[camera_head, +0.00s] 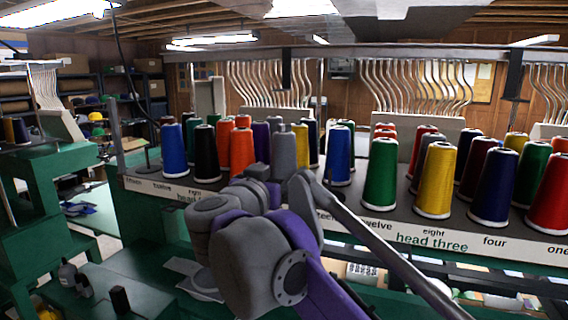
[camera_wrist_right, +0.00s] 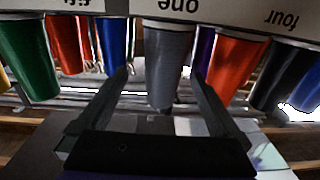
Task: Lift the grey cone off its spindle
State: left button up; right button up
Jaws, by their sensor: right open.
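The grey cone (camera_head: 284,148) stands upright on the rack shelf, in a row of coloured thread cones, just beyond my right arm in the head view. Its lower part is hidden by my arm there. In the right wrist view, which is upside down, the grey cone (camera_wrist_right: 168,65) shows between the fingers of my right gripper (camera_wrist_right: 162,72). The gripper is open, with a visible gap on each side of the cone. The spindle is hidden. My left gripper is not in view.
An orange cone (camera_head: 242,150) and a black cone (camera_head: 206,153) stand left of the grey one; a blue cone (camera_head: 339,155) stands to its right. A red-orange cone (camera_wrist_right: 235,65) is close beside one finger in the wrist view. Thread guides (camera_head: 265,85) hang behind.

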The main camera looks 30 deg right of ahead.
aim_at(280, 168)
jog(key=x, duration=0.2)
jog(key=p+x, duration=0.1)
jog(key=x, duration=0.2)
jog(key=shift+w+a+f, duration=0.1)
jog(key=shift+w+a, duration=0.05)
jog(key=shift+w, duration=0.15)
jog(key=shift+w+d+f, duration=0.1)
jog(key=shift+w+d, duration=0.15)
jog(key=shift+w, duration=0.05)
jog(key=shift+s, duration=0.15)
jog(key=shift+c, duration=0.3)
jog(key=shift+a, duration=0.1)
jog(key=shift+c, duration=1.1)
jog(key=c, duration=1.3)
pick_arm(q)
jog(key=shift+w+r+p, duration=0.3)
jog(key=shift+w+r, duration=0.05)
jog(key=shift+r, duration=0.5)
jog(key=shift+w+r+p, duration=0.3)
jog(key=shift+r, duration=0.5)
pick_arm(e)
jog(key=shift+r, duration=5.05)
